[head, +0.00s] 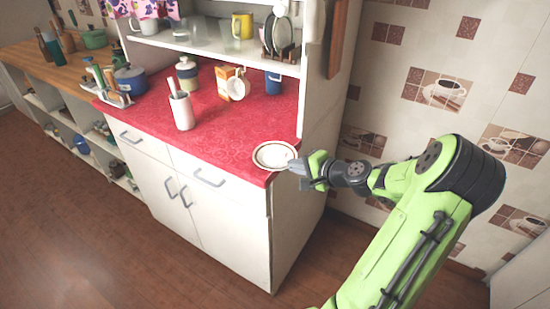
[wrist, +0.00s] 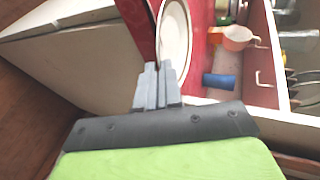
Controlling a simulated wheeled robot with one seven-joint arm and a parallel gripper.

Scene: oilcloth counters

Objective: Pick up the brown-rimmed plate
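The brown-rimmed plate (head: 272,154) is white with a thin brown ring. It is at the front right corner of the red counter, close to the edge. My gripper (head: 293,166) meets it from the right, at its near right rim. In the wrist view the fingers (wrist: 158,70) are close together, with the rim of the plate (wrist: 173,32) running in between their tips; they look shut on it. Part of the rim is hidden behind the fingers. I cannot tell whether the plate is clear of the cloth.
A white utensil holder (head: 182,112), an orange box (head: 228,84), a tilted white cup (head: 238,86) and a blue mug (head: 273,84) stand farther back on the counter (head: 225,140). The cabinet side panel (head: 318,90) rises behind the plate. The cloth left of the plate is clear.

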